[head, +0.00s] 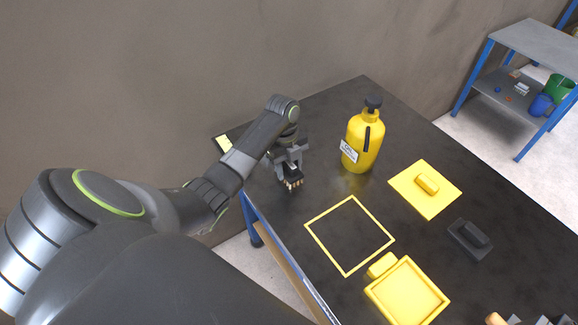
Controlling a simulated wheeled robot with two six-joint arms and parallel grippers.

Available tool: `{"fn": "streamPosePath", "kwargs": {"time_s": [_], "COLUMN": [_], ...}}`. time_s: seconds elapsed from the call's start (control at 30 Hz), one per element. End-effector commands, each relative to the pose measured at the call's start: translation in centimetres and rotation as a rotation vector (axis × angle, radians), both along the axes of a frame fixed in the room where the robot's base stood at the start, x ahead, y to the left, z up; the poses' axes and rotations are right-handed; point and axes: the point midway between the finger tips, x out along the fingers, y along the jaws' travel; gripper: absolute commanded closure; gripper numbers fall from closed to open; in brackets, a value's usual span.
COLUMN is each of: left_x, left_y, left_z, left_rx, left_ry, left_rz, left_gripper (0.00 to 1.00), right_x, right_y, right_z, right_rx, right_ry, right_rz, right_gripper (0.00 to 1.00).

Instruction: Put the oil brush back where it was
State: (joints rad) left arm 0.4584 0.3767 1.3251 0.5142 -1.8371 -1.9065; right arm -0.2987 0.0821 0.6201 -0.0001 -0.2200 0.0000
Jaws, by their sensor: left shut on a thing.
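My left gripper (288,160) is over the left part of the dark table, pointing down. It is shut on the oil brush (292,183), whose dark head and pale bristles show just below the fingers. The gripper hides the upper part of the brush. I cannot tell whether the bristles touch the table. An empty yellow square outline (349,236) is on the table to the right of and nearer than the brush.
A yellow bottle (360,143) with a black top stands right of the gripper. A yellow plate with a block (427,184), a black block (470,239) and a yellow tray (408,292) lie farther right and nearer. A blue-framed shelf (500,80) stands beyond.

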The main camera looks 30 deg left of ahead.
Motion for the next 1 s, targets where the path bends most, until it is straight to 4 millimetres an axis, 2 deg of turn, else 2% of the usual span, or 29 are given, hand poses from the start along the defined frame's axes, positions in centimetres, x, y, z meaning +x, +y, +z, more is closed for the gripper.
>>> {"fn": "streamPosePath", "kwargs": {"time_s": [0.03,0.07,0.2,0.47,0.63,0.83,0.9,1.0], "left_x": [0.0,0.0,0.0,0.0,0.1,0.4,0.5,0.4], "left_y": [0.0,0.0,0.0,0.0,0.1,0.7,1.0,1.1], "left_z": [-0.2,-0.2,-0.2,-0.1,0.9,4.8,7.0,8.9], "left_rx": [0.0,0.0,0.0,0.0,0.0,0.003,0.003,0.0], "left_ry": [0.0,0.0,0.0,0.0,-0.002,-0.006,-0.006,0.001], "left_rz": [0.0,0.0,0.0,0.0,-0.001,-0.001,-0.001,0.001], "left_gripper": [0.8,0.52,0.34,0.33,0.33,0.33,0.33,0.33], "right_x": [0.0,0.0,0.0,0.0,-0.1,-0.1,-0.1,-0.1], "right_y": [0.0,0.0,0.0,0.0,0.1,0.3,0.3,0.4], "right_z": [-0.1,-0.1,-0.1,0.0,-0.1,-0.8,-0.2,1.2], "right_rx": [0.0,0.0,0.0,0.0,0.001,0.003,0.004,0.005], "right_ry": [0.0,0.0,0.0,0.0,0.001,0.002,0.002,0.002], "right_rz": [0.0,0.0,0.0,0.0,-0.001,-0.002,-0.002,-0.002], "right_gripper": [1.0,1.0,1.0,1.0,1.0,1.0,1.0,1.0]}}
